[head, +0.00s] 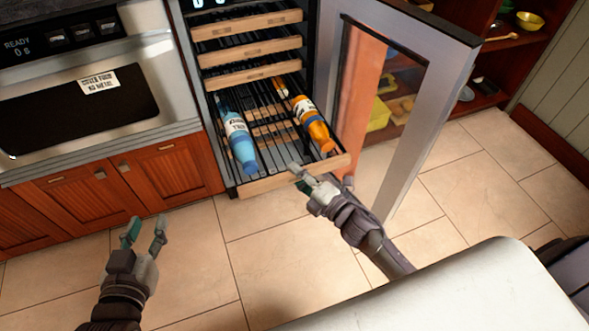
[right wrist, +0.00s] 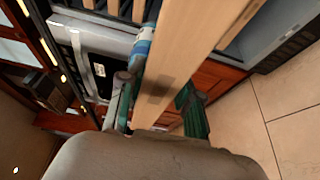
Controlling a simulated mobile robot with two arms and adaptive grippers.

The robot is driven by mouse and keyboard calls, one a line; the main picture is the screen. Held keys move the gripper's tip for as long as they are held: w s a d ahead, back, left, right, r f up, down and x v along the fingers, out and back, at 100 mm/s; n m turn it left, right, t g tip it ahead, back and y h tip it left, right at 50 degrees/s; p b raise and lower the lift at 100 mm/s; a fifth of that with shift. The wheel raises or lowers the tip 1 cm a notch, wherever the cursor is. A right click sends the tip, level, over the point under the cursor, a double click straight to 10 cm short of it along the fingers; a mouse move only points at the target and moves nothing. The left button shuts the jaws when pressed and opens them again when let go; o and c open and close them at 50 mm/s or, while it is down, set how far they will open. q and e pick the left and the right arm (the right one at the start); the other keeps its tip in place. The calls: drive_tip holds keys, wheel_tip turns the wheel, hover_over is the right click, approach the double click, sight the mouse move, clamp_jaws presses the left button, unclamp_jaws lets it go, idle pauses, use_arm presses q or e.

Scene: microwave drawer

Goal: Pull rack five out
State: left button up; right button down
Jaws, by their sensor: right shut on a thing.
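A wine cooler stands open with several wire racks that have wooden fronts. A low rack (head: 297,177) is pulled out past the fronts above it; I cannot read its number. A blue bottle (head: 239,143) and an orange bottle (head: 314,125) lie on it. My right gripper (head: 299,176) is shut on its wooden front edge. In the right wrist view the wooden front (right wrist: 188,62) passes between the fingers of my right gripper (right wrist: 158,98). My left gripper (head: 146,230) is open and empty above the floor, to the left.
The cooler's glass door (head: 455,75) is open to the right, close to my right arm. An oven (head: 85,95) and wooden cabinets (head: 125,185) are on the left. Shelves with bowls stand behind the door. The tiled floor (head: 270,250) in front is clear.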

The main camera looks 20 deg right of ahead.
drive_tip(key=shift+s, duration=0.1)
idle(0.3)
drive_tip(key=c, duration=0.8)
unclamp_jaws()
drive_tip(key=shift+o, duration=0.2)
drive_tip(key=shift+s+d, duration=0.1)
drive_tip(key=v, duration=1.2)
